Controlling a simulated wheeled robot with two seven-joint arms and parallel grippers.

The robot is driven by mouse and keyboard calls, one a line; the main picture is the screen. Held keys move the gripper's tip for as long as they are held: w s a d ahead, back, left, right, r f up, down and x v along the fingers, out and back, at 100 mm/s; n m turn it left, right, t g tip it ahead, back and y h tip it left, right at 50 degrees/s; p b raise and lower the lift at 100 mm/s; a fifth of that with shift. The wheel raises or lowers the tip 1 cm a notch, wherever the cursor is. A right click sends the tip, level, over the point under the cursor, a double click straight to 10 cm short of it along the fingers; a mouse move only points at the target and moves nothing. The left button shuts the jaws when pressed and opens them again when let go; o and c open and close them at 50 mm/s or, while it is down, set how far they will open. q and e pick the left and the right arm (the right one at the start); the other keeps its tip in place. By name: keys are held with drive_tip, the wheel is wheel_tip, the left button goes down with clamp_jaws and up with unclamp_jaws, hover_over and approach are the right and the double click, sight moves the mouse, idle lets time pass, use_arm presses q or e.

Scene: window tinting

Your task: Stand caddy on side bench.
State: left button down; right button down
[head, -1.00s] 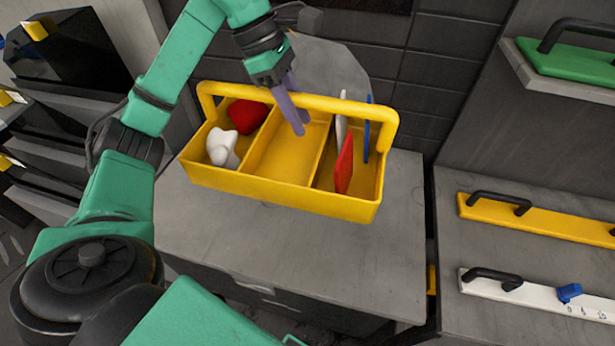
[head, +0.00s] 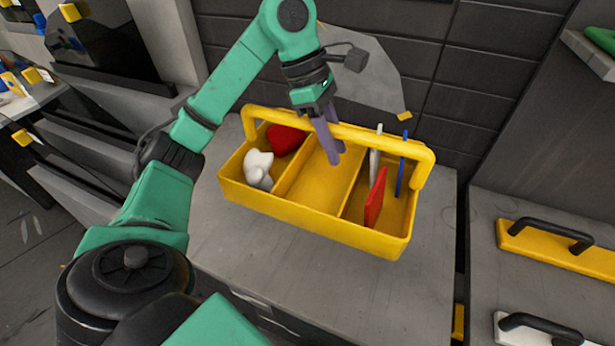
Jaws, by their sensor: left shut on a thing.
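The yellow caddy (head: 330,231) is in the middle of the head view, over a grey bench (head: 411,281). It looks upright; I cannot tell whether its base touches the bench top. My left gripper (head: 334,152) is shut on the middle of the caddy's handle bar (head: 388,143) from above. The caddy's left compartment holds a red item (head: 285,139) and a white item (head: 258,169). Its middle compartment looks empty. Its right compartment holds a red flat tool (head: 375,197), a white flat tool (head: 374,166) and a thin blue tool (head: 402,165). My right gripper is not in view.
A second grey surface at the right bears a yellow tool with a black handle (head: 557,248) and a white one (head: 537,332). A narrow gap separates it from the bench. A dark wall stands behind. The bench's front part is clear.

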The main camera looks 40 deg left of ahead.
sight(313, 180)
use_arm(q)
wheel_tip(313, 180, down, 18)
drive_tip(key=p, duration=0.1)
drive_tip(key=shift+s+f+p, duration=0.15)
drive_tip(key=shift+f+p, duration=0.1)
drive_tip(key=shift+p, duration=0.1)
drive_tip(key=c, duration=0.7)
unclamp_jaws()
drive_tip(key=shift+s+a, duration=0.1)
drive_tip(key=shift+o, duration=0.2)
drive_tip(key=shift+r, duration=0.1)
drive_tip(key=p+v, duration=0.4)
drive_tip(key=v, duration=0.8)
